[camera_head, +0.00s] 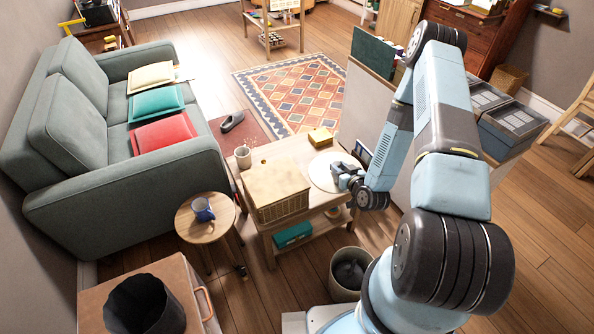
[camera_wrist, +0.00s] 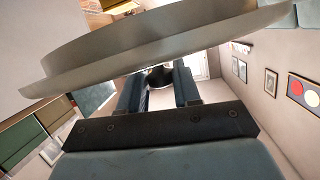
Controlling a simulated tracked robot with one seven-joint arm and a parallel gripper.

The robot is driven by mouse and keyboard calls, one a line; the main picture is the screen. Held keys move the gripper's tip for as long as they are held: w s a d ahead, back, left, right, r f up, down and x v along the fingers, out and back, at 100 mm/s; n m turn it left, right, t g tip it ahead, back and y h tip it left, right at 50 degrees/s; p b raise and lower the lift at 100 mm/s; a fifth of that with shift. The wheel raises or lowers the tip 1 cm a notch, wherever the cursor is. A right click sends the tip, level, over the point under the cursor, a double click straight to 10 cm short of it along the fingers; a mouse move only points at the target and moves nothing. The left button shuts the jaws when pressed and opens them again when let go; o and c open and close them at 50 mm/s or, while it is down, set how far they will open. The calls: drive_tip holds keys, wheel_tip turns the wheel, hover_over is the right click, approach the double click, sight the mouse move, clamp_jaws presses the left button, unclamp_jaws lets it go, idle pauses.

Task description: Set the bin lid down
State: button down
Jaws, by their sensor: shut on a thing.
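The bin lid is a pale round disc (camera_head: 322,171) at the right end of the low wooden table (camera_head: 290,152). My gripper (camera_head: 345,174) is at the lid's right side, shut on it. In the wrist view the lid (camera_wrist: 150,52) spans the upper picture, tilted in that view. The two dark fingers of my gripper (camera_wrist: 159,88) close around a dark rounded knob (camera_wrist: 159,76) beneath it. I cannot tell whether the lid touches the tabletop. A grey open bin (camera_head: 349,270) stands on the floor in front of the table, with something dark inside.
A round side table (camera_head: 207,226) with a blue mug (camera_head: 203,210) stands left. A black bin (camera_head: 144,306) is at the lower left. A sofa (camera_head: 110,205) lies beyond.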

sight(338, 159)
drive_tip(key=shift+s+d+m, duration=0.25)
drive_tip(key=shift+d+m, duration=0.05)
drive_tip(key=shift+d, duration=0.55)
drive_tip(key=w+f, duration=0.1)
drive_tip(key=w, duration=0.2)
drive_tip(key=w+f, duration=0.1)
drive_tip(key=w, duration=0.1)
drive_tip(key=w+f, duration=0.2)
drive_tip(key=w, duration=0.1)
drive_tip(key=shift+w, duration=0.35)
drive_tip(key=w+f, duration=0.2)
drive_tip(key=f, duration=0.1)
drive_tip(key=w+f, duration=0.2)
drive_tip(key=w, duration=0.1)
drive_tip(key=shift+f, duration=0.4)
drive_tip(key=shift+w+f, duration=0.1)
drive_tip(key=shift+f, duration=1.55)
drive_tip(key=shift+s+f, duration=0.2)
drive_tip(key=shift+f, duration=0.35)
